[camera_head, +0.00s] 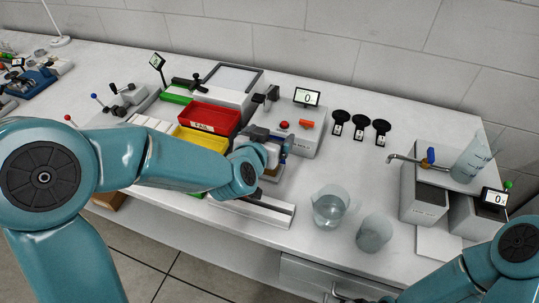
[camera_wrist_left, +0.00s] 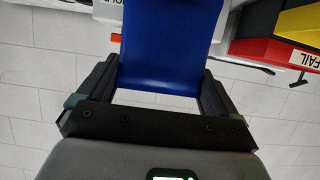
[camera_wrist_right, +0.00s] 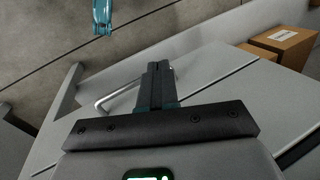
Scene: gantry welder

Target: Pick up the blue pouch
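The blue pouch (camera_wrist_left: 168,45) fills the upper middle of the left wrist view and runs out of its top edge. My left gripper (camera_wrist_left: 160,80) has its two dark fingers wide apart, one at each side of the pouch; I see no clear gap, and contact is unclear. In the head view, my left gripper (camera_head: 273,150) is over the bench, right of the red bin, with a bit of blue at its fingers. My right gripper (camera_wrist_right: 159,72) has its fingers together and nothing between them in the right wrist view.
The red FAIL bin (camera_head: 208,120) and yellow bin (camera_head: 198,138) stand left of my left gripper. A box with a red button (camera_head: 292,132) stands just behind it. A clear jug (camera_head: 332,206) and beaker (camera_head: 374,233) stand to its right. Cardboard boxes (camera_wrist_right: 280,42) show in the right wrist view.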

